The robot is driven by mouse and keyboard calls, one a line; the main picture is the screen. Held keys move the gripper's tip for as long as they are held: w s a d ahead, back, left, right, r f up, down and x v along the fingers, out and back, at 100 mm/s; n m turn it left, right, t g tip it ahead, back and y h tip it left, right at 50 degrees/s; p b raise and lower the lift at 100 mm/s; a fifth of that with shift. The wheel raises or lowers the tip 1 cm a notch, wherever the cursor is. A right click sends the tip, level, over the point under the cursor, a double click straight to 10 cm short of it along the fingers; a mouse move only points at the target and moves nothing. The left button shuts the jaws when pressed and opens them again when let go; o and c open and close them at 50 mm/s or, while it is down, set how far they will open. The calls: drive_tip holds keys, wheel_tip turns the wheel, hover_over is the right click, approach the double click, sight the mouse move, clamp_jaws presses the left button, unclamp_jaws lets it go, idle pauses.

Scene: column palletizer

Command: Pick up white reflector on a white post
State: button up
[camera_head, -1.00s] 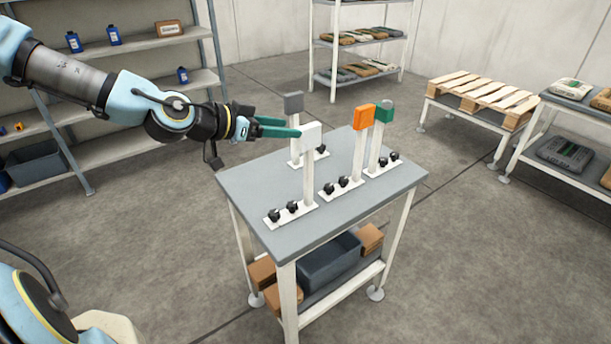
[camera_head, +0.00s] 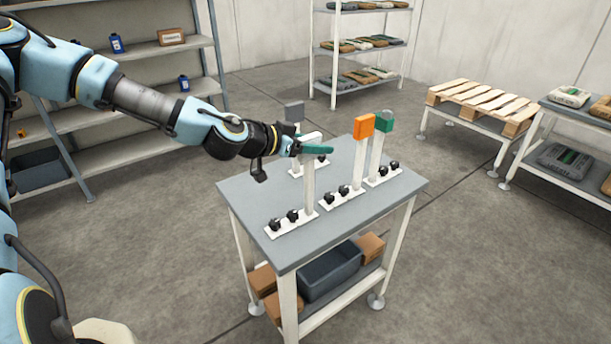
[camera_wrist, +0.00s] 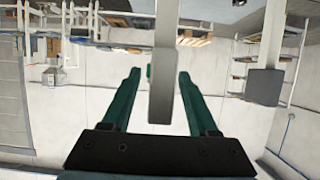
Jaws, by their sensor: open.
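The white reflector (camera_head: 312,136) tops a white post (camera_head: 308,185) on a base plate at the table's front left. My green-fingered gripper (camera_head: 324,147) is at the height of the reflector, and its fingers hide part of it. In the wrist view my gripper (camera_wrist: 160,72) is open, with one finger on each side of the white reflector (camera_wrist: 162,102). A gap shows on both sides of it.
The grey reflector (camera_head: 294,111) stands behind, close to my gripper. The orange reflector (camera_head: 364,126) and green reflector (camera_head: 384,122) stand to the right on the same table (camera_head: 262,190). Black knobs (camera_head: 284,219) sit on the base plates.

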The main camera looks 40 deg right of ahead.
clamp_jaws()
idle(0.5)
idle(0.9)
